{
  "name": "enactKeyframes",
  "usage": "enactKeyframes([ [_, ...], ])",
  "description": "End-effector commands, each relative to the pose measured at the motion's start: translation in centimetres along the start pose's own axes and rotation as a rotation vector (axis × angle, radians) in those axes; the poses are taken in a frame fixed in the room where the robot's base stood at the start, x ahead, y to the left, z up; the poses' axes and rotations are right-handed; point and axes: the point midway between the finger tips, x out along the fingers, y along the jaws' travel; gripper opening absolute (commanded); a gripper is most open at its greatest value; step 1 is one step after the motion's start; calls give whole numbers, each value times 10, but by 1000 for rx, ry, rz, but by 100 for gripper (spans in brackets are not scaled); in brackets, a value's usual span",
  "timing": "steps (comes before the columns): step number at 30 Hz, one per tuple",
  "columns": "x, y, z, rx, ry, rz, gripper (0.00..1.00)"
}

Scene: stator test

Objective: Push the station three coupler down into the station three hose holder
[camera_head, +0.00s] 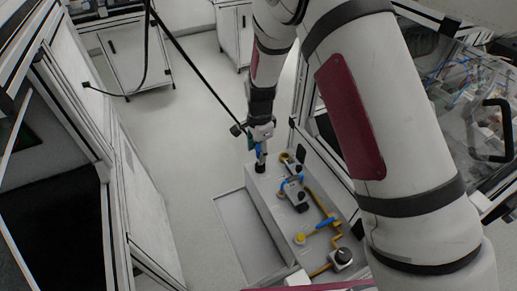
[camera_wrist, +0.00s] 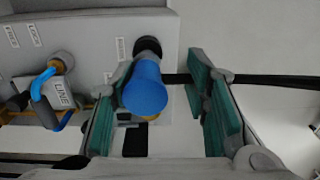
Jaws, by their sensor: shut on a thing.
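The coupler is a blue cylinder (camera_wrist: 146,88), seen end-on between the green finger pads of my gripper (camera_wrist: 163,80) in the wrist view. In the head view it is a small blue piece (camera_head: 259,149) just below my gripper (camera_head: 260,136), roughly upright. My gripper is shut on it. A black round holder (camera_wrist: 148,46) sits at the end of the grey panel, just beyond the coupler. In the head view the black holder (camera_head: 260,167) is directly under the coupler. The coupler hides part of the holder, so I cannot tell how deep it sits.
The grey panel box (camera_head: 285,225) carries a blue-handled valve (camera_head: 292,187), a yellow knob (camera_head: 299,239), yellow pipes and a black knob (camera_head: 343,256). Open floor (camera_head: 185,165) lies left of the box.

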Motion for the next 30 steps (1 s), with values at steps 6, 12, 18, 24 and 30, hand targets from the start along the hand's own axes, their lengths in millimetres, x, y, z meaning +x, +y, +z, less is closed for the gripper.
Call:
enactKeyframes([
  [6, 4, 0, 0, 0, 0, 0, 12],
  [12, 10, 0, 0, 0, -1, 1, 12],
  [18, 15, 1, 0, 0, -1, 0, 12],
  [24, 18, 1, 0, 0, 0, 0, 12],
  [30, 18, 1, 0, 0, 0, 0, 12],
])
